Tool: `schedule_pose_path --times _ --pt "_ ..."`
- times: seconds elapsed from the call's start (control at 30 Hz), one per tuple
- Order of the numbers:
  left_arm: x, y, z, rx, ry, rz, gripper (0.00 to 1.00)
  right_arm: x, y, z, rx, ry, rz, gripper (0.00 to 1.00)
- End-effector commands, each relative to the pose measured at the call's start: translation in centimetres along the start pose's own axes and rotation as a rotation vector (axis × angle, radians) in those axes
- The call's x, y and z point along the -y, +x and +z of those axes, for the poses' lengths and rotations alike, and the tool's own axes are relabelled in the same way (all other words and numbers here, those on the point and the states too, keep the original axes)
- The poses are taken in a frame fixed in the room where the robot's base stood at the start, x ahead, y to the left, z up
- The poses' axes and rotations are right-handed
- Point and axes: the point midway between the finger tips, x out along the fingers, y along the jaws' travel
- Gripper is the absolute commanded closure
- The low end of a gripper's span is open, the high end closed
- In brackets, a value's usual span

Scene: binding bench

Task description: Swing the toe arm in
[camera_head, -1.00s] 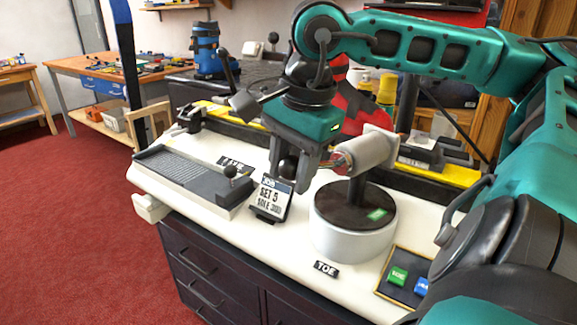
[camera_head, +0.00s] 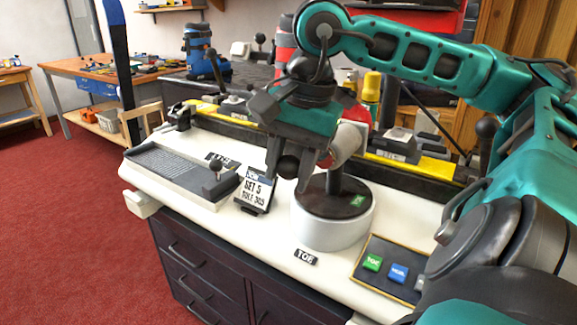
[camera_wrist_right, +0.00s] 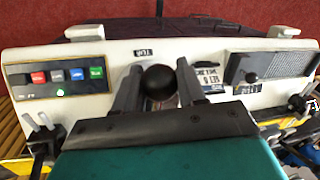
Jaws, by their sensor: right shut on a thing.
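The toe unit has a round white base (camera_head: 332,227) with a dark top, beside a TOE label (camera_head: 305,257). A grey cylinder (camera_head: 348,142) sits on its post, with an arm reaching out to a black ball knob (camera_head: 288,166). My right gripper (camera_head: 292,170) is shut on the knob, one finger on each side. The right wrist view shows the knob (camera_wrist_right: 158,82) between the two fingers. The fingers and wrist hide part of the toe arm. My left gripper is not in view.
A set card (camera_head: 254,190) stands just left of the toe unit. A grey ribbed plate unit with its own knob (camera_head: 216,168) is further left. A button panel (camera_head: 390,268) lies at the bench's right front. The white bench front is otherwise clear.

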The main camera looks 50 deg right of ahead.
Motion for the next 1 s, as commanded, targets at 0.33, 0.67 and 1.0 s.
schedule_pose_path --times 0.33,0.67,1.0 --pt "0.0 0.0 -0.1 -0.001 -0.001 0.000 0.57 -0.1 -0.1 -0.1 -0.005 0.000 0.003 0.36" --pt "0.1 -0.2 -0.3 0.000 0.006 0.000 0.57 0.0 -0.9 -0.1 -0.003 0.001 0.002 0.36" --pt "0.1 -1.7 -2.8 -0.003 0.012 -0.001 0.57 0.1 -8.0 -0.1 -0.007 0.002 0.000 0.36"
